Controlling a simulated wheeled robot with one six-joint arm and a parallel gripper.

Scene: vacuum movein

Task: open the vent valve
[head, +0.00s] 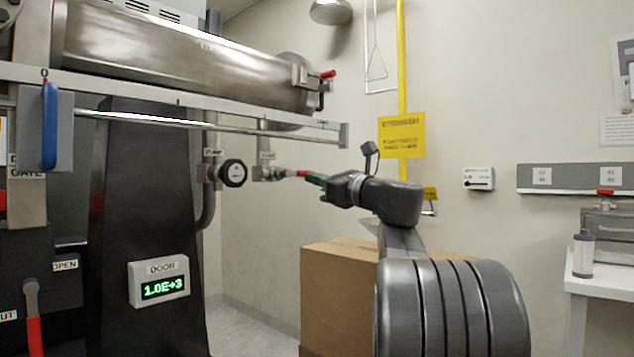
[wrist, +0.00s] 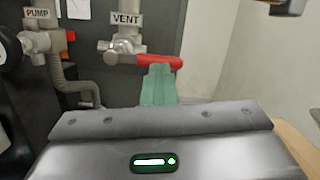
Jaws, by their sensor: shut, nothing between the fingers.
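The vent valve (wrist: 122,46) is a small metal fitting under a VENT label (wrist: 126,19) in the wrist view. Its red lever handle (wrist: 152,61) points sideways to the right. In the head view the valve (head: 266,173) sits below the chamber's right end, its red handle (head: 297,173) also pointing right. My gripper (wrist: 158,82) is shut and empty, its green fingertips just at the handle, overlapping its lower edge in the wrist view. I cannot tell whether they touch. In the head view my gripper (head: 318,180) reaches in from the right, at the handle's end.
The pump valve (head: 233,173) with a round black knob is left of the vent valve. The steel chamber (head: 180,60) and its rail (head: 240,128) run above. A cardboard box (head: 340,290) stands below my arm, and a yellow pipe (head: 402,60) rises behind.

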